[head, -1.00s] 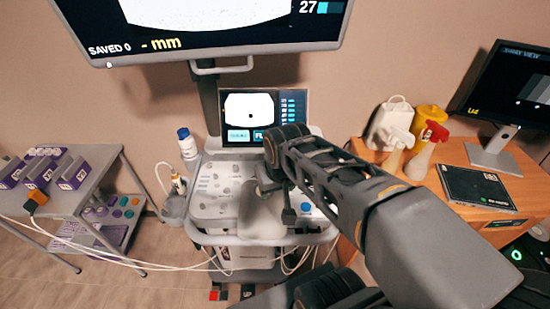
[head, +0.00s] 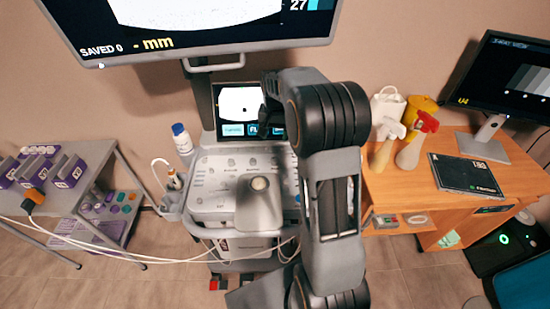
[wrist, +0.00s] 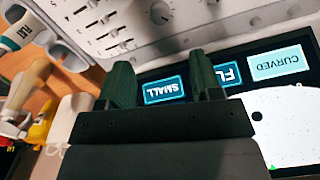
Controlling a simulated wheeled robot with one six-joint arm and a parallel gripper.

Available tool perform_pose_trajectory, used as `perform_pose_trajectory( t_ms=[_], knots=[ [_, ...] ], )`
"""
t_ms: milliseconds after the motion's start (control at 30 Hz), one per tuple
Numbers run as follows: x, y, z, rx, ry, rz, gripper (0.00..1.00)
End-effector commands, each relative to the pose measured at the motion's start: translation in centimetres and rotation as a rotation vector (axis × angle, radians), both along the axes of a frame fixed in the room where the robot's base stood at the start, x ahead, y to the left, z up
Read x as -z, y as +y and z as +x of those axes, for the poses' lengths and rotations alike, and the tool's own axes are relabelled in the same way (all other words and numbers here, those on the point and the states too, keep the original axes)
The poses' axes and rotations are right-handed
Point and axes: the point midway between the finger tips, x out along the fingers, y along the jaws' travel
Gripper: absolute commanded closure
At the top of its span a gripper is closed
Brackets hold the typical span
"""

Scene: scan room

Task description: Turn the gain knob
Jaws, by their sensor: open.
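The ultrasound console's pale control panel (head: 210,185) is below its small touchscreen (head: 236,104) in the head view. In the wrist view, a round silver knob (wrist: 160,12) sits on the panel (wrist: 185,25) at the top edge, partly cut off. Its label cannot be read, so I cannot tell if it is the gain knob. My gripper (wrist: 163,78) is open and empty, its two dark green fingers over the touchscreen's "SMALL" and "FL" buttons. The knob is beyond the fingertips, apart from them. In the head view, my arm hides the panel's right part.
Several sliders (wrist: 100,22) are beside the knob. A large monitor (head: 200,45) hangs above. A grey cart (head: 80,190) stands left; a white bottle (head: 182,138) is beside the console.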

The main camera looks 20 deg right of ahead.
Motion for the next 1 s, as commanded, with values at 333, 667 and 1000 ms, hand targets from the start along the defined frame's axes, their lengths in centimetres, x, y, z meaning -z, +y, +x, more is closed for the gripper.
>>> perform_pose_trajectory(
  t_ms=[333,667,1000],
  knots=[
    [6.7,0.1,-0.1,-0.001,0.005,0.001,0.41],
    [11.1,0.1,-0.1,-0.002,0.003,0.001,0.41],
    [12.1,0.1,-0.1,-0.002,0.0,0.0,0.41]
  ],
)
